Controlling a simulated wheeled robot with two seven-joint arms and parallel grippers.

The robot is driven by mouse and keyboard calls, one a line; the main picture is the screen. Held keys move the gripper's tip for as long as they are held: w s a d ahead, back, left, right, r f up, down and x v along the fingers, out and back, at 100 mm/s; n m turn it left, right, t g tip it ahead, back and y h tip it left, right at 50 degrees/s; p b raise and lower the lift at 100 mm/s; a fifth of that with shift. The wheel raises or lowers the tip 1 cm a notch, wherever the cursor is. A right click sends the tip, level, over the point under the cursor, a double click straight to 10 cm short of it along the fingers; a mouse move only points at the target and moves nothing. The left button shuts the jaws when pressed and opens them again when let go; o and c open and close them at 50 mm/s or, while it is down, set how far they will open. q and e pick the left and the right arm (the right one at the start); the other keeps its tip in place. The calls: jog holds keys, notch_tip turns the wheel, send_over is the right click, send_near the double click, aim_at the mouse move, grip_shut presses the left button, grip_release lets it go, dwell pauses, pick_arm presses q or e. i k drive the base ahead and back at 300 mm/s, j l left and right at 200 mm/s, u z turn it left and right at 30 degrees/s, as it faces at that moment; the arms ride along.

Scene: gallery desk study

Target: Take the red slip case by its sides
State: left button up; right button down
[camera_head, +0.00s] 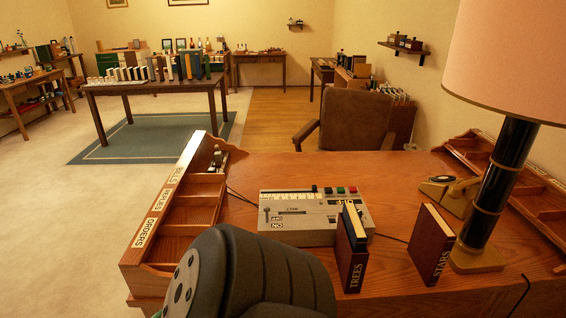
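Two dark red, upright, book-shaped things stand on the desk in the head view. One, lettered TREES (353,262), is a slip case with a black volume (352,222) sticking out of its top. The other, lettered STARS (431,246), stands to its right with a gap between them. I cannot tell whether it is a slip case or a book, or which one is the red slip case meant. Neither of my grippers is in view. Only a dark, ribbed part of my arm shows at the bottom, left of the TREES case.
A grey device with buttons (300,228) sits behind and left of the TREES case. A lamp (492,190) stands close right of STARS. A brown chair (352,118) stands behind the desk (290,168).

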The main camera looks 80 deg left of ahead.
aim_at(351, 267)
jog(key=u, duration=2.15)
jog(key=l+u, duration=0.15)
jog(key=u, duration=0.3)
jog(key=l+u, duration=0.1)
jog(key=u, duration=0.35)
jog(key=l+u, duration=0.15)
jog(key=u, duration=0.3)
jog(key=l+u, duration=0.15)
jog(key=u, duration=0.3)
jog(key=k+l+u, duration=0.15)
jog(key=u, duration=0.3)
jog(key=k+l+u, duration=0.2)
jog(key=u, duration=0.25)
jog(key=k+l+u, duration=0.25)
jog(key=u, duration=0.2)
jog(key=k+l, duration=0.1)
jog(key=k, duration=0.55)
jog(key=k+z, duration=0.25)
jog(key=z, duration=0.25)
jog(key=k+z, duration=0.25)
jog(key=z, duration=0.25)
jog(key=k+l+z, duration=0.2)
jog(key=z, duration=0.3)
jog(key=k+l+z, duration=0.25)
jog(key=z, duration=0.25)
